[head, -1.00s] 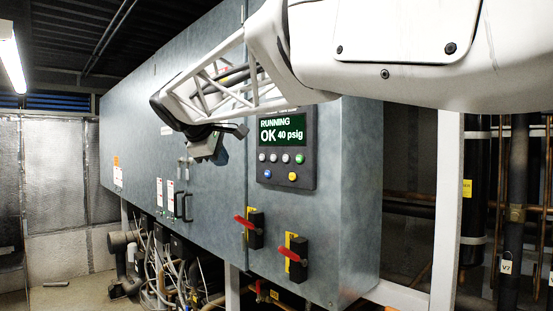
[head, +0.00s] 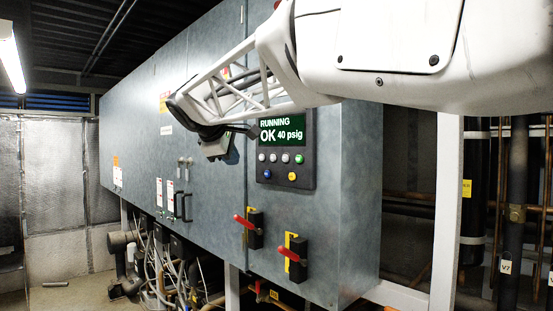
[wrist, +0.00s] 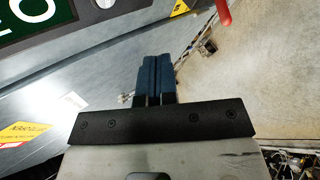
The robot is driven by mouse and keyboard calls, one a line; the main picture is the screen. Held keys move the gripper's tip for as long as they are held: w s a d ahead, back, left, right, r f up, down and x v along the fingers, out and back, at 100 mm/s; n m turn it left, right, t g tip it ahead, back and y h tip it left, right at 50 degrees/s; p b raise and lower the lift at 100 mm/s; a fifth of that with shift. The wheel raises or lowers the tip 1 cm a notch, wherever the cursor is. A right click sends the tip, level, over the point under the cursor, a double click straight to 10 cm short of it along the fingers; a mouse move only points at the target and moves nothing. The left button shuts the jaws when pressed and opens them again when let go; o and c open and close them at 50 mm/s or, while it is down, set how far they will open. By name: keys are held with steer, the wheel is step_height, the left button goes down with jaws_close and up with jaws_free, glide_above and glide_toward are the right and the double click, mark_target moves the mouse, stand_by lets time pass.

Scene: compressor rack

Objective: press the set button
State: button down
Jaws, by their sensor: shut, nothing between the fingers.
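The control panel (head: 310,176) is a dark unit on the grey-blue cabinet, with a green screen (head: 281,131) reading "RUNNING OK 40 psig". Below the screen is a row of small buttons, grey ones (head: 273,158) and a green one (head: 299,159). Under them are a blue button (head: 267,174) and a yellow button (head: 292,177). Their labels are too small to read, so I cannot tell which is set. My gripper (head: 216,150) is just left of the panel, apart from the buttons. In the wrist view its blue fingers (wrist: 155,72) are together and empty, with part of the screen at upper left.
Two red-handled switches (head: 248,225) (head: 293,252) stick out below the panel. A black door handle (head: 183,207) is on the cabinet left of them. A white post (head: 446,210) and pipes stand at the right. The space in front of the panel's lower half looks clear.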

steer(key=shift+w+d, duration=1.85)
steer(key=shift+d, duration=0.05)
steer(key=shift+w+d, duration=0.55)
steer(key=shift+w, duration=0.05)
stand_by(2.0)
steer(key=shift+s, duration=0.1)
stand_by(0.3)
steer(key=shift+s+a, duration=0.5)
steer(key=shift+a, duration=0.05)
steer(key=shift+s+a, duration=0.1)
steer(key=shift+a, duration=0.05)
steer(key=shift+s+a, duration=1.65)
steer(key=shift+s, duration=0.05)
steer(key=shift+d, duration=0.1)
